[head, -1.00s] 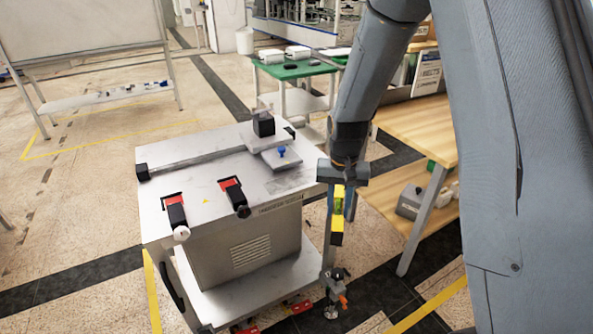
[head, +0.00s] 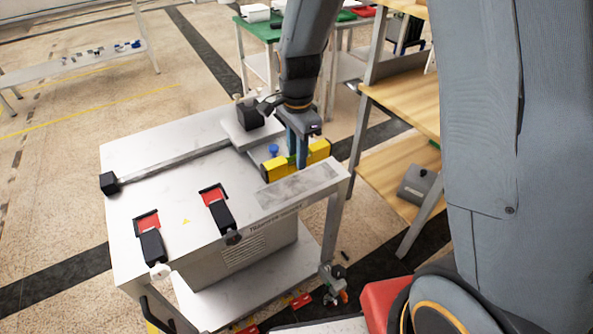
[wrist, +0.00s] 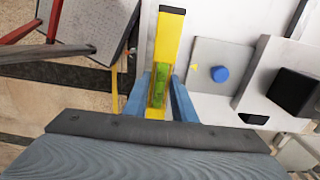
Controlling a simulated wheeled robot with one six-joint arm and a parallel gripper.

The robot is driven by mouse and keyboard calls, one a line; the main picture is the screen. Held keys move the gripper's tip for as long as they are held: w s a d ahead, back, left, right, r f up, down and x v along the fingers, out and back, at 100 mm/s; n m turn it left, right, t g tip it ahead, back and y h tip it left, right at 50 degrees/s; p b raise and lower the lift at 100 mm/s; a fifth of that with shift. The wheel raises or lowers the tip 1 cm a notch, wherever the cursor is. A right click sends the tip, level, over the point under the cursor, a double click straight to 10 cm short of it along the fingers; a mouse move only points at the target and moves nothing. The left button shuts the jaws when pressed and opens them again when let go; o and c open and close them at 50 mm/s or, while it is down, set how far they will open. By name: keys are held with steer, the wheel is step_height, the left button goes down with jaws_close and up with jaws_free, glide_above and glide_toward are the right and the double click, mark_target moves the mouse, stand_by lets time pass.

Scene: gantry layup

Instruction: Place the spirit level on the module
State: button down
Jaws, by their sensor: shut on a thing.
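The yellow spirit level (head: 319,151) with a green vial is held between the blue fingers of my gripper (head: 298,158). In the wrist view the level (wrist: 168,38) runs lengthwise between both fingers (wrist: 160,100). It appears above the right end of the grey cart top, beside a light grey plate with a blue knob (head: 273,149), which may be the module. In the wrist view the plate (wrist: 205,55) and its knob (wrist: 220,74) lie just right of the level. Whether the level touches anything below cannot be told.
The cart top (head: 165,150) carries a long bar with black end blocks (head: 250,117) and two red-and-black clamps (head: 215,205). A wooden shelf unit (head: 405,110) stands close on the right. A green table (head: 258,28) is behind. The cart's left top is mostly clear.

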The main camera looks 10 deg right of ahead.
steer(key=shift+f+p, duration=0.7)
steer(key=shift+f, duration=2.7)
steer(key=shift+f, duration=0.1)
steer(key=c, duration=1.5)
jaws_free()
steer(key=shift+o, duration=0.2)
step_height(320, 180, up, 11)
steer(key=b, duration=0.2)
steer(key=shift+w+b, duration=0.1)
steer(key=shift+b, duration=0.3)
steer(key=shift+d+r, duration=0.2)
steer(key=shift+r, duration=0.4)
steer(key=s+d+n+t, duration=0.1)
steer(key=s+d+n, duration=0.9)
steer(key=s+n, duration=0.3)
steer(key=shift+s+r+n, duration=0.3)
steer(key=shift+s+r, duration=0.05)
steer(key=shift+s, duration=0.25)
